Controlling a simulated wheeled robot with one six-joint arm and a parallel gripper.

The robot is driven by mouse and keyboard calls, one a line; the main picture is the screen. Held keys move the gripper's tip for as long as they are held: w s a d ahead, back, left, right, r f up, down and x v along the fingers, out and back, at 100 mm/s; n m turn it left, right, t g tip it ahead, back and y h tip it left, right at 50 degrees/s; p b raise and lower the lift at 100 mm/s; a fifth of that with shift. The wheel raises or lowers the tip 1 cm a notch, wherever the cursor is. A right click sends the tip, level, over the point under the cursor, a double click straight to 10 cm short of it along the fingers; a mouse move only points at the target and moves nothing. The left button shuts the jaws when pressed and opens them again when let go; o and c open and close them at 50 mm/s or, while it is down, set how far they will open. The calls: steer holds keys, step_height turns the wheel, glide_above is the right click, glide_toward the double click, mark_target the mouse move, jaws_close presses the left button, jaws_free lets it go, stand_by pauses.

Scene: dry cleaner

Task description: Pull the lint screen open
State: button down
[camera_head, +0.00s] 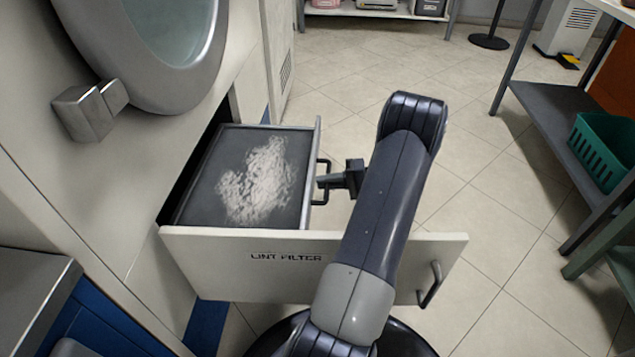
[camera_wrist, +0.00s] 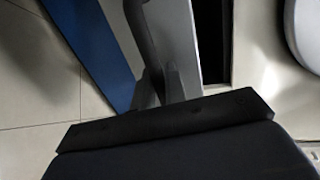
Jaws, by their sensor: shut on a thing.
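The lint screen (camera_head: 207,193) is a dark flat tray with a pale patch of lint (camera_head: 262,180) on top. It sticks out of the dark opening in the machine's front, in the head view. A pale panel marked LINT FILTER (camera_head: 225,262) stands out from the machine on the near side, with its own handle (camera_head: 431,284) near its far right end. My gripper (camera_head: 326,181) is shut on the dark handle (camera_head: 321,168) on the screen's outer edge. The handle also shows in the wrist view (camera_wrist: 140,35), between my fingers (camera_wrist: 166,87). My arm hides part of the panel.
The machine's round door (camera_head: 205,75) and a grey latch block (camera_head: 90,108) are above the opening. A dark shelf (camera_head: 550,110) with a green basket (camera_head: 600,150) stands at the right. Tiled floor between them is clear. A metal-topped unit (camera_head: 35,290) is at lower left.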

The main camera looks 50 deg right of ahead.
stand_by(0.3)
steer(key=c, duration=1.6)
jaws_free()
steer(key=shift+d, duration=0.1)
steer(key=shift+o, duration=0.2)
steer(key=shift+s, duration=0.1)
steer(key=p+v, duration=0.2)
steer(key=v, duration=0.8)
steer(key=shift+s+d+p, duration=0.25)
steer(key=shift+s+p, duration=0.05)
steer(key=shift+p, duration=0.1)
steer(key=shift+b+x, duration=1.35)
steer(key=shift+x, duration=4.2)
